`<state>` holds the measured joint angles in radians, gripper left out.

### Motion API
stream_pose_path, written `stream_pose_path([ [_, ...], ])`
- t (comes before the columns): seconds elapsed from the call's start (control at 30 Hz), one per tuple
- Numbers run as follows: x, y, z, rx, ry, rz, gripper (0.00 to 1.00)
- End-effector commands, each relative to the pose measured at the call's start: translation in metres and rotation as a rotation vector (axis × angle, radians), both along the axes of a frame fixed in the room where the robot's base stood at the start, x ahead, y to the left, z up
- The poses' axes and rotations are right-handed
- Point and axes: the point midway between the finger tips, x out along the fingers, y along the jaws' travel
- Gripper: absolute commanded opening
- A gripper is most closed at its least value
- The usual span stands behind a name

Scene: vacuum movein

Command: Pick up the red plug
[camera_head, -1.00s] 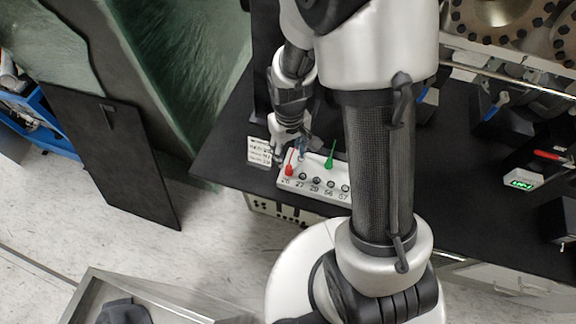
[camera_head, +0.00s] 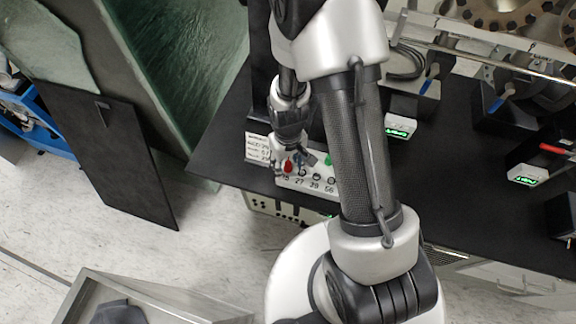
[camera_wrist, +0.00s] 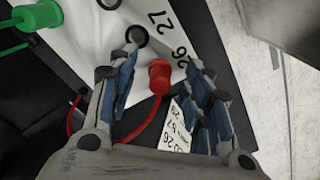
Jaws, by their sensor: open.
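The red plug (camera_wrist: 160,78) stands at the corner of a white numbered strip (camera_wrist: 95,40), near the number 26, with a red cable curving away from it. In the wrist view it is between the spread fingers of my gripper (camera_wrist: 164,54), with gaps on both sides. My gripper is open and empty. In the head view my gripper (camera_head: 293,158) is right at the red plug (camera_head: 288,167) on the strip (camera_head: 292,182), partly covering the area around it.
A green plug (camera_wrist: 47,15) with a green cable sits farther along the strip. A white label card (camera_head: 258,148) lies beside the strip on the black table (camera_head: 222,152). Devices with green displays (camera_head: 400,127) stand to the right.

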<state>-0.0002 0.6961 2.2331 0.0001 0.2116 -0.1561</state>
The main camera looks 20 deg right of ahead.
Motion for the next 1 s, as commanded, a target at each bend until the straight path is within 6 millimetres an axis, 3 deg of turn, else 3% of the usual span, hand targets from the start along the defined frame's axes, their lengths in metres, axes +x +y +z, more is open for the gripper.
stream_pose_path([
  [0.7, -0.0002, 0.0, 0.0005, 0.0, 0.001, 0.0, 0.01],
  [1.0, 0.0, 0.0, 0.002, 0.0, 0.0, 0.0, 0.0],
])
